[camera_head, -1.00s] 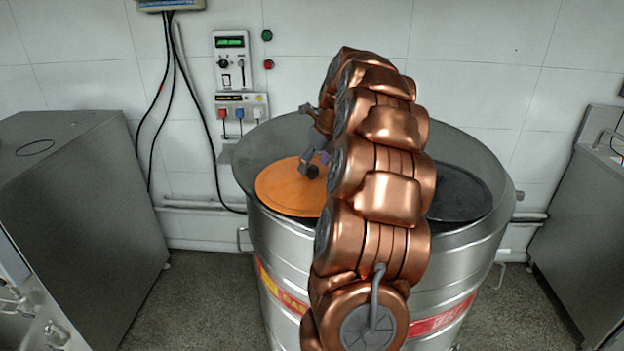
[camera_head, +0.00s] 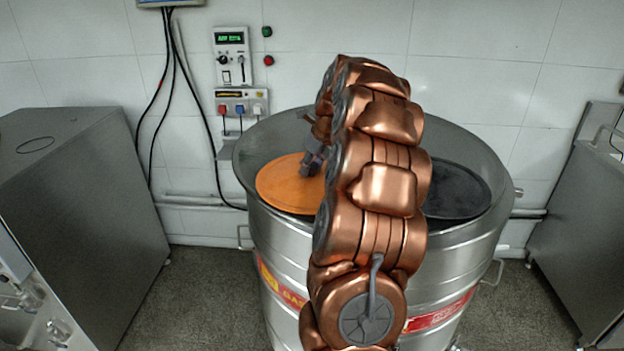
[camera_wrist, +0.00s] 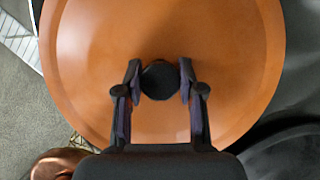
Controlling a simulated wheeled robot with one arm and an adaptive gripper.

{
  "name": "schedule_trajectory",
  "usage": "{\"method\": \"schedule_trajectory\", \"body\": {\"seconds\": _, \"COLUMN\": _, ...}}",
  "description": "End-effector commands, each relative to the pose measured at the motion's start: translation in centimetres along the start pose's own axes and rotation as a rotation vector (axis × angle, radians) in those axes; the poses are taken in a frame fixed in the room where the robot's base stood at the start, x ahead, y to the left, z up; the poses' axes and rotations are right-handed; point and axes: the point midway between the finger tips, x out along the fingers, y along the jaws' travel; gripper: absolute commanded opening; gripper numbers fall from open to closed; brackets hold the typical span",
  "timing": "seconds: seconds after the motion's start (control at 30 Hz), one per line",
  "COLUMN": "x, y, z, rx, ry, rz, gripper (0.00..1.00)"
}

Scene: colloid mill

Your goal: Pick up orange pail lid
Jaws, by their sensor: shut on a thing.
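The orange pail lid (camera_head: 287,186) is a flat round disc at the left of the large steel drum's top (camera_head: 262,222). My copper arm hides its right part in the head view. In the wrist view the orange lid (camera_wrist: 95,65) fills most of the picture, with a round dark knob (camera_wrist: 159,81) at its middle. My gripper (camera_wrist: 159,82) has one finger on each side of the knob and is shut on it. In the head view my gripper (camera_head: 312,162) shows low over the lid. I cannot tell whether the lid is clear of the drum.
A black round lid (camera_head: 455,190) lies right of the orange one on the drum, partly behind my arm. Grey metal cabinets stand left (camera_head: 75,190) and right (camera_head: 585,215). A tiled wall with a control box (camera_head: 231,55) and cables is behind.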

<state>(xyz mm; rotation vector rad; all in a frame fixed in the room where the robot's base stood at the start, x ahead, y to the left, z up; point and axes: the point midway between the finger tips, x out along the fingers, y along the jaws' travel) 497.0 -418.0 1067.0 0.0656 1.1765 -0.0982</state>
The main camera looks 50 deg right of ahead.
Motion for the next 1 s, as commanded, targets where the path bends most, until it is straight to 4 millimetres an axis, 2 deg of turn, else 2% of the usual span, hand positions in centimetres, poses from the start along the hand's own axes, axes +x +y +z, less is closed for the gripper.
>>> {"method": "schedule_trajectory", "body": {"seconds": 0.1, "x": 0.0, "y": 0.0, "z": 0.0, "rx": 0.0, "ry": 0.0, "rz": 0.0, "gripper": 0.0}}
{"method": "schedule_trajectory", "body": {"seconds": 0.5, "x": -0.2, "y": 0.0, "z": 0.1, "rx": 0.0, "ry": -0.001, "rz": -0.001, "gripper": 0.0}}
{"method": "schedule_trajectory", "body": {"seconds": 1.0, "x": -2.9, "y": 0.0, "z": 1.3, "rx": -0.001, "ry": -0.001, "rz": -0.001, "gripper": 0.0}}
